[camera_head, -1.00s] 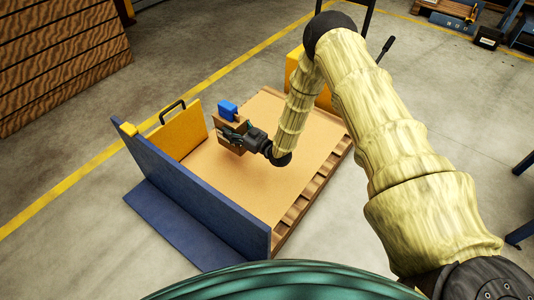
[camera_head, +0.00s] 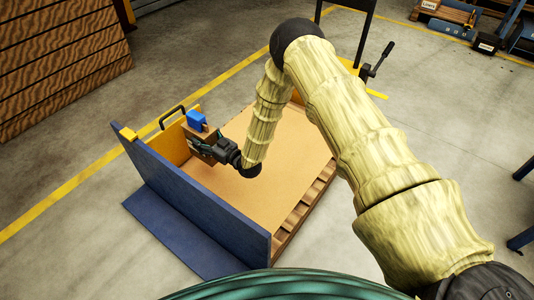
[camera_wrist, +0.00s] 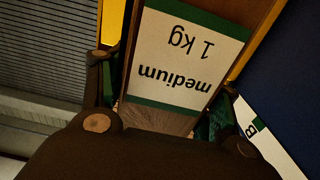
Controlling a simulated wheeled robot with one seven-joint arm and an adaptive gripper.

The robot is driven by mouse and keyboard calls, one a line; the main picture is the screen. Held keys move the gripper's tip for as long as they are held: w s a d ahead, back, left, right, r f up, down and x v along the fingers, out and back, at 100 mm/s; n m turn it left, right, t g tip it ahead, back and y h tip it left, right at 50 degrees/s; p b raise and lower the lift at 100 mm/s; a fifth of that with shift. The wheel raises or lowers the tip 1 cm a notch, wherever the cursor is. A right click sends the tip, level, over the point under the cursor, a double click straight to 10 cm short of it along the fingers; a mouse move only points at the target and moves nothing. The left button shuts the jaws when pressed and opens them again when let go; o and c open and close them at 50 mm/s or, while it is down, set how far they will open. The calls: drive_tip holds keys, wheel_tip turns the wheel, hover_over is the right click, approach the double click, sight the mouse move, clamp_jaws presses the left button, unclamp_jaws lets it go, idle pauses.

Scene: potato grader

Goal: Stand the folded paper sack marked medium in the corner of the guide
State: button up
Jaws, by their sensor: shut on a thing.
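The brown folded paper sack (camera_head: 202,134) is held upright in my gripper (camera_head: 212,149), beside the guide. A blue piece (camera_head: 196,120) shows at its top. In the wrist view, its white label (camera_wrist: 184,58) reads "medium 1 kg" upside down, and my fingers (camera_wrist: 165,98) are shut on its sides. The guide has a long blue wall (camera_head: 200,195) and a yellow wall (camera_head: 178,139) that meet at the far left corner. The sack is near the yellow wall. Whether its base touches the board is hidden.
The tan pallet board (camera_head: 285,165) right of the gripper is bare. A yellow frame with a dark lever (camera_head: 382,58) stands behind it. In the wrist view, a white sign with "B" (camera_wrist: 252,128) is by the blue wall (camera_wrist: 290,75). Stacked brown boards (camera_head: 60,60) stand far left.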

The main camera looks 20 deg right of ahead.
sight(200, 157)
drive_tip(key=shift+s+a+f+b, duration=0.1)
drive_tip(key=shift+a+f+b, duration=0.55)
drive_tip(key=shift+f, duration=0.8)
drive_tip(key=shift+s+a+f+b, duration=0.1)
drive_tip(key=shift+a+f+b, duration=0.5)
drive_tip(key=shift+f, duration=0.85)
drive_tip(key=shift+a+f+b, duration=0.5)
drive_tip(key=shift+f+b, duration=0.2)
drive_tip(key=shift+f, duration=0.85)
drive_tip(key=o, duration=1.8)
drive_tip(key=shift+f, duration=0.1)
drive_tip(key=shift+o, duration=0.2)
drive_tip(key=shift+r, duration=0.2)
drive_tip(key=p+v, duration=0.4)
drive_tip(key=v, duration=0.8)
drive_tip(key=shift+p, duration=0.3)
drive_tip(key=shift+s+f, duration=0.1)
